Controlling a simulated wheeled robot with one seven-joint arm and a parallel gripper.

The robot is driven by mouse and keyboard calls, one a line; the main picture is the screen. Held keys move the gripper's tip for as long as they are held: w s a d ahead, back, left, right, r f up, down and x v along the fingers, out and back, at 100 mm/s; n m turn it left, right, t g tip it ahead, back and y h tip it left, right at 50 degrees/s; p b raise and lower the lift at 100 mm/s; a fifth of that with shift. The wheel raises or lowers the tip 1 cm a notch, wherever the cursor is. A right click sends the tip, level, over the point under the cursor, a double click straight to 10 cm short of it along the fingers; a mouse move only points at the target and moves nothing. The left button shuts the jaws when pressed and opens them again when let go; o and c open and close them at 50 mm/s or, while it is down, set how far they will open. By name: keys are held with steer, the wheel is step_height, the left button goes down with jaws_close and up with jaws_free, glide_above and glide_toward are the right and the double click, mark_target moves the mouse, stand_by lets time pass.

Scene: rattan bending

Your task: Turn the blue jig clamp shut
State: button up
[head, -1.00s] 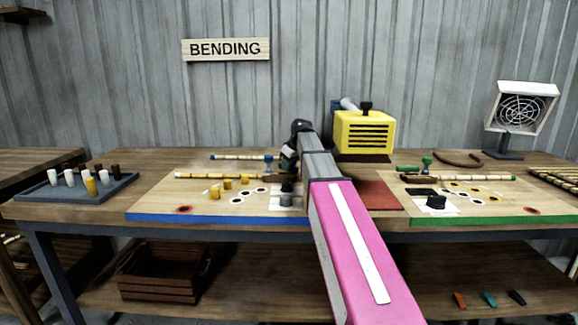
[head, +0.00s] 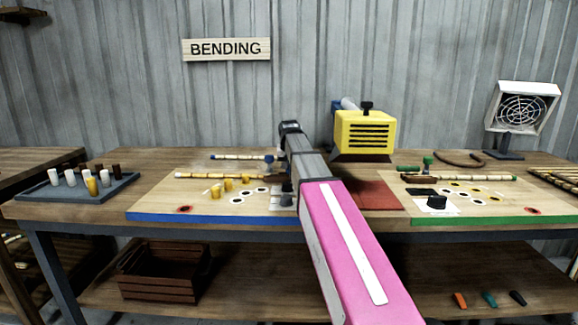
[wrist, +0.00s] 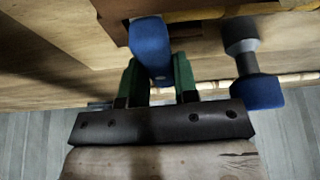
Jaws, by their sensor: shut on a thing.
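The blue jig clamp (head: 269,159) shows as a small blue piece at the back of the blue-edged board (head: 165,205), partly hidden by my arm. In the wrist view a blue block (wrist: 151,45) of it sits between the two green fingers of my gripper (wrist: 157,75), which is shut on it. A black post with a blue end (wrist: 258,90) stands to the right of the fingers, apart from them. My gripper is hidden behind my arm in the head view.
A rattan pole (head: 215,175) lies across the board, near yellow pegs (head: 215,192). A yellow machine (head: 363,132) stands right of my arm. The green-edged board (head: 480,205) is farther right. A peg tray (head: 75,188) is at the left.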

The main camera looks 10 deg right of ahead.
steer(key=shift+m, duration=0.4)
steer(key=o, duration=0.9)
steer(key=v, duration=1)
steer(key=shift+s+a+r, duration=0.1)
steer(key=shift+a+r, duration=0.1)
steer(key=shift+r, duration=0.2)
steer(key=shift+s, duration=0.1)
